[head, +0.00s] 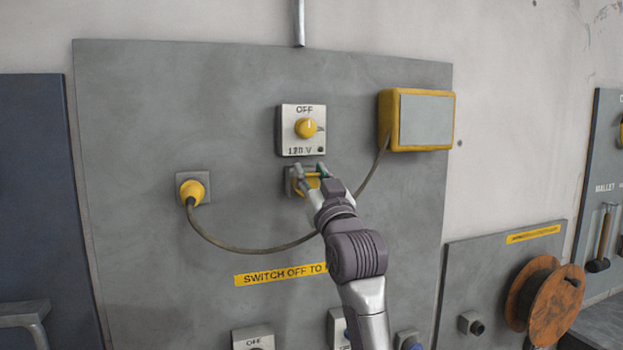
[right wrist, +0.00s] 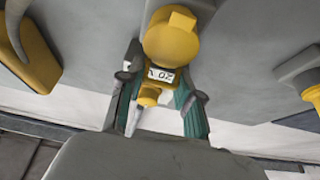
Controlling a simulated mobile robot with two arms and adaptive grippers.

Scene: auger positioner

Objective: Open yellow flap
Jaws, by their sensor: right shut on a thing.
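The yellow flap (head: 313,183) is on the small grey socket (head: 289,182) just under the switch box in the head view, partly covered by my right gripper. In the right wrist view the flap (right wrist: 172,42) is a round yellow cap with a small tab. My right gripper (head: 311,172) reaches up from below, with a finger on each side of the flap, and is shut on it. The fingers also show in the right wrist view (right wrist: 158,85). How far the flap is swung cannot be told. My left gripper is not in view.
The switch box (head: 291,143) with a yellow knob (head: 306,128) is close above my gripper. A yellow plug (head: 191,190) at left has a cable (head: 245,248) sagging behind my arm to the yellow-framed box (head: 416,120). A cable reel (head: 552,305) is at lower right.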

